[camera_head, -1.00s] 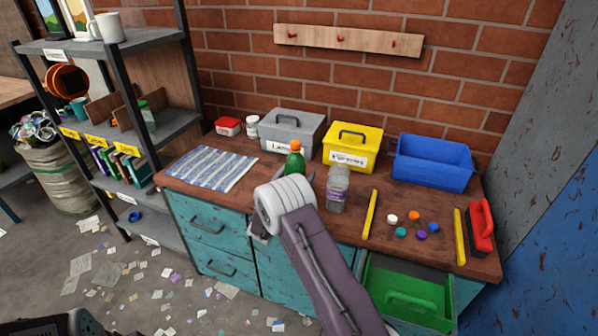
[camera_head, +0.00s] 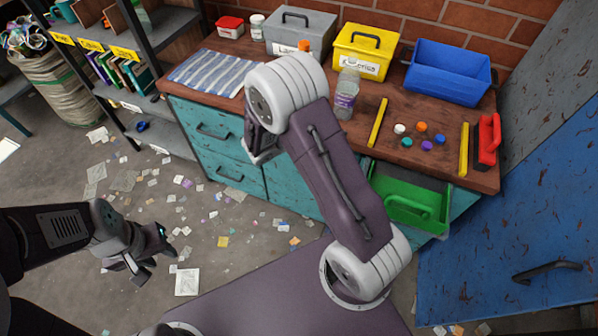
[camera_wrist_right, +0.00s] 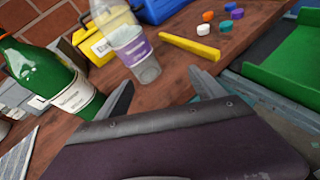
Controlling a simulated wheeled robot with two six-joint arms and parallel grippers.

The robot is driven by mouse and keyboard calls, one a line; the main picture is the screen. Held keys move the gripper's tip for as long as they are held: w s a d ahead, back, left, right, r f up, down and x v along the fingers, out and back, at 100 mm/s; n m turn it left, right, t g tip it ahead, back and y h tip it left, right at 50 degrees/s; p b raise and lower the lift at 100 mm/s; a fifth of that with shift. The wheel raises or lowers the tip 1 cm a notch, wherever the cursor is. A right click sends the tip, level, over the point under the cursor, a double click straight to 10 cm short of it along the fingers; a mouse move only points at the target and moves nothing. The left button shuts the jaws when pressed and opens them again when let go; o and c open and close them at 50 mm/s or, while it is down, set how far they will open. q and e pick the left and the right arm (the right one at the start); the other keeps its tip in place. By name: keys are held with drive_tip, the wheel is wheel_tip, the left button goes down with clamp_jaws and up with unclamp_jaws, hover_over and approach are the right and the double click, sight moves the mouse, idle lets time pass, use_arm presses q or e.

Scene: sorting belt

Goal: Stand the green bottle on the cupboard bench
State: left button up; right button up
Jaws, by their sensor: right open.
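The green bottle (camera_wrist_right: 45,80) stands on the wooden bench (camera_head: 375,165), at the left in the right wrist view. It has an orange cap and a white label. In the head view only its orange cap (camera_head: 304,46) shows above my right arm; the body is hidden. My right gripper (camera_wrist_right: 163,92) is open and empty, with the green bottle beside its left finger, outside the jaws. In the head view that gripper is mostly hidden by its wrist at the bench's front edge. My left gripper (camera_head: 150,262) hangs over the floor, away from the bench; its jaw gap is unclear.
A clear bottle with a purple label (camera_head: 346,94) stands close to the right gripper. Grey (camera_head: 300,38), yellow (camera_head: 361,52) and blue (camera_head: 449,72) boxes line the back. Yellow bars and loose caps lie at the right. The green drawer (camera_head: 412,205) is open. A striped cloth (camera_head: 214,71) lies left.

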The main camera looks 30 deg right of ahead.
drive_tip(key=s+a+f+m+g+y, duration=0.25)
drive_tip(key=s+m+y, duration=0.2)
drive_tip(key=s, duration=0.25)
drive_tip(key=s+a+f+m+g+y, duration=0.2)
drive_tip(key=s+a+m+g+y, duration=0.1)
drive_tip(key=s+m, duration=0.3)
drive_tip(key=s+a+m+t+y, duration=0.2)
drive_tip(key=a+m+y, duration=0.4)
drive_tip(key=a+m, duration=0.3)
drive_tip(key=shift+a+r+t, duration=0.4)
drive_tip(key=shift+a+t, duration=0.15)
drive_tip(key=shift+a, duration=0.4)
